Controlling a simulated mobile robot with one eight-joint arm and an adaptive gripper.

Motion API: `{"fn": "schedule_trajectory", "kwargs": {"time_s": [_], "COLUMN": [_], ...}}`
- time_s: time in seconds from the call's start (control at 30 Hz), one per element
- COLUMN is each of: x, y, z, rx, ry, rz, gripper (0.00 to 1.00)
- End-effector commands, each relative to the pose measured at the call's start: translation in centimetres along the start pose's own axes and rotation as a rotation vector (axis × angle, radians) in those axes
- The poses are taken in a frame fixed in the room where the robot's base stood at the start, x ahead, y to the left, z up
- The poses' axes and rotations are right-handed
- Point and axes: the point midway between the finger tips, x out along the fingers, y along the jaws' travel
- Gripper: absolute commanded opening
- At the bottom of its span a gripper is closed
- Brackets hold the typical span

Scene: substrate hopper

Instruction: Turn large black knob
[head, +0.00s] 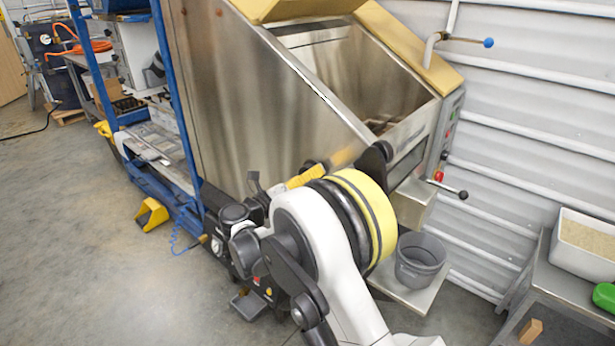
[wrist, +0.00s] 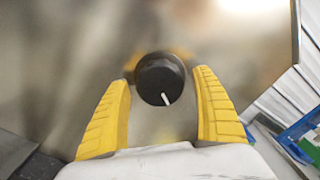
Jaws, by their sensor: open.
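The large black knob (wrist: 160,79) is round, with a white pointer line aimed down and slightly right in the wrist view. It sits on a brushed metal panel (wrist: 70,50). My gripper (wrist: 162,80) is open, with one yellow ribbed finger on each side of the knob. A gap shows between the knob and each finger in the picture; I cannot tell the remaining depth. In the head view, my arm reaches to the front of the steel hopper (head: 260,90) and covers part of it. I cannot make out the knob for certain there.
A lever with a black ball (head: 462,194) sticks out right of the hopper. A grey bucket (head: 419,258) stands on a low shelf beside my arm. A blue frame (head: 177,85) is at left. A table with a white bin (head: 585,238) is at right.

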Motion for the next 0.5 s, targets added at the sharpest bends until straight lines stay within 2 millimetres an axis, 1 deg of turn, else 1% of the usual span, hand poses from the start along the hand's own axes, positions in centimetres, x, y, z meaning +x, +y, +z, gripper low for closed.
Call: {"fn": "schedule_trajectory", "kwargs": {"time_s": [0.07, 0.17, 0.4, 0.5], "x": [-0.8, -2.5, -8.0, -9.8], "y": [0.1, 0.1, 0.1, 0.1], "z": [0.1, 0.1, 0.1, 0.1], "rx": [0.0, 0.0, 0.0, 0.0], "ry": [-0.001, -0.003, -0.003, -0.003], "rz": [0.002, 0.003, 0.004, 0.003], "gripper": [0.76, 0.76, 0.76, 0.76]}}
